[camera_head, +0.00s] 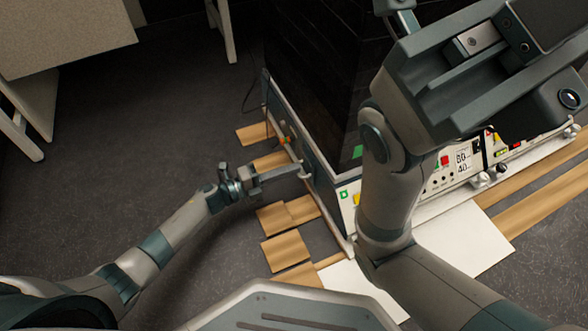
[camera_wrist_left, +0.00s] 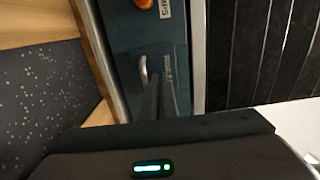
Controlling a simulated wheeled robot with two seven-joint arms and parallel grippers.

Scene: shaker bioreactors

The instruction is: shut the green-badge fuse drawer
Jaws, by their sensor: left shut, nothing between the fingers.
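My left gripper (camera_head: 296,171) reaches in from the left in the head view, its shut fingers pointing at the side of the low machine. In the left wrist view the dark fingers (camera_wrist_left: 165,85) lie close together over a teal drawer front (camera_wrist_left: 128,55). A pale curved handle (camera_wrist_left: 143,70) stands on that front, just left of the fingertips. Whether the fingertips touch the front I cannot tell. No green badge shows on this front in the wrist view; the fingers hide part of it. My right arm and hand (camera_head: 470,85) fill the right of the head view; its fingertips are not clear.
The machine (camera_head: 330,190) has a black slatted cover (camera_head: 320,60), and an orange knob (camera_wrist_left: 143,3) beside the drawer front. Its front panel with displays (camera_head: 455,165) is partly behind my right arm. Wooden boards (camera_head: 285,250) lie on the floor. Open floor (camera_head: 130,130) extends left.

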